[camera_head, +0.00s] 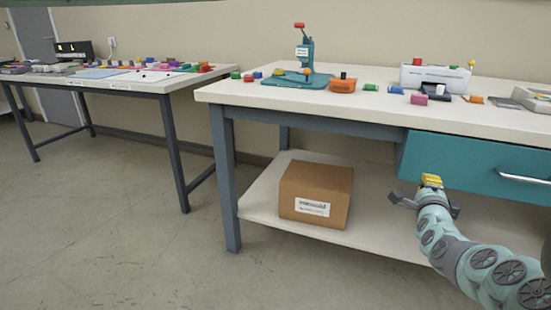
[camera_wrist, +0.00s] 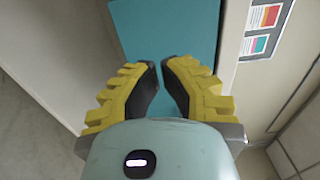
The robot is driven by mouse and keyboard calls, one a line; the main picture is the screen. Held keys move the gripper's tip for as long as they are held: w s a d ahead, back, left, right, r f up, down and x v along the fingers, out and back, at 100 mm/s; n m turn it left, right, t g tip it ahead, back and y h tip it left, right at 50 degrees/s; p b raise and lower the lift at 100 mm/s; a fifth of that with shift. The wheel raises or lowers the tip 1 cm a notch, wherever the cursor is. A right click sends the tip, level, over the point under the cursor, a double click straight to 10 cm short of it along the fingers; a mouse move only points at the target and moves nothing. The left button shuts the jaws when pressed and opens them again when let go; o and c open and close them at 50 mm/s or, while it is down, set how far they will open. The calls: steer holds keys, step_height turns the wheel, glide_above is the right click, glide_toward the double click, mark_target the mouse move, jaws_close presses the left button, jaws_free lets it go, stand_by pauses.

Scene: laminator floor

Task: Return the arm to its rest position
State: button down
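My arm reaches up from the lower right in the head view, in front of the workbench. My gripper (camera_head: 432,181) is at its end, below the bench top and in front of the teal drawer (camera_head: 480,166). In the wrist view, the two yellow, ridged fingers of the gripper (camera_wrist: 161,88) stand apart with a narrow gap between their dark pads. Nothing shows between them. The teal surface lies beyond the fingertips.
The workbench top (camera_head: 260,96) holds a teal press (camera_head: 306,62), a white laminator (camera_head: 435,78) and several small coloured blocks. A cardboard box (camera_head: 316,193) sits on the lower shelf (camera_head: 262,196). Another table (camera_head: 150,86) stands left. The floor (camera_head: 110,235) at front left is clear.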

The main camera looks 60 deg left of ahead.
steer(key=shift+p+v, duration=0.6)
steer(key=shift+v, duration=0.7)
steer(key=shift+w+d, duration=0.1)
steer(key=shift+d, duration=0.05)
